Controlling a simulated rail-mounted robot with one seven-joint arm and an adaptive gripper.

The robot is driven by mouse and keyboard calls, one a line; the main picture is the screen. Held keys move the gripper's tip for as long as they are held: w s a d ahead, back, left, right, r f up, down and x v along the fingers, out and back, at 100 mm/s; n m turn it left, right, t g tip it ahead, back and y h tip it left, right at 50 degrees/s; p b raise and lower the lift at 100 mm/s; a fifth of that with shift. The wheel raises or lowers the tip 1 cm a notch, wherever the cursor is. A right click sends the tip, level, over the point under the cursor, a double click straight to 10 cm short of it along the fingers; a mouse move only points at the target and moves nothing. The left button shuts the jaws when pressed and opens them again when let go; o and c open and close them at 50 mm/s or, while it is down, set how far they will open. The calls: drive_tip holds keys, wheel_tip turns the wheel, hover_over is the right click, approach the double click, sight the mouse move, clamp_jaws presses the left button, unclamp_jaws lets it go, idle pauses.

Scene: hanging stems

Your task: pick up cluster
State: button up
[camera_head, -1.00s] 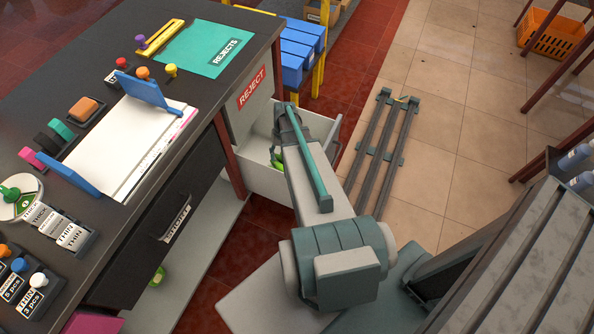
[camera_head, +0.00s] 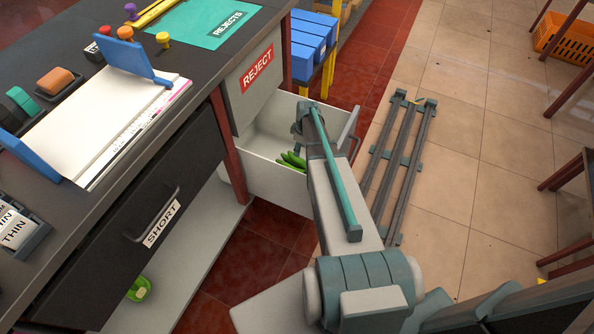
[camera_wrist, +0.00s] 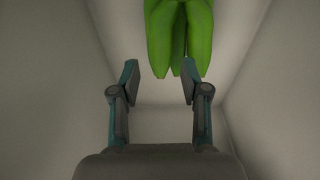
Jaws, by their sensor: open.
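The cluster (camera_wrist: 182,38) is a bunch of green, finger-like fruits. In the wrist view it shows at the top, just beyond my fingertips, with its upper part cut off by the frame. In the head view the cluster (camera_head: 292,160) lies in the open white drawer marked REJECT. My gripper (camera_wrist: 160,82) is open, its two fingers apart with nothing between them. In the head view my arm reaches into the drawer and hides the gripper's fingers. I cannot tell whether a finger touches the cluster.
The drawer walls (camera_wrist: 40,95) rise close on both sides of my gripper. The REJECT drawer (camera_head: 265,185) stands out from the dark workbench (camera_head: 85,130). A closed SHORT drawer (camera_head: 150,225) is nearer. Floor rails (camera_head: 395,160) lie to the right, with free tiled floor beyond.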

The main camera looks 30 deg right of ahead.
sight(297, 159)
drive_tip(key=f, duration=0.6)
drive_tip(key=f+b, duration=0.1)
drive_tip(key=f, duration=0.2)
drive_tip(key=shift+w+a, duration=0.35)
drive_tip(key=shift+a, duration=0.05)
clamp_jaws()
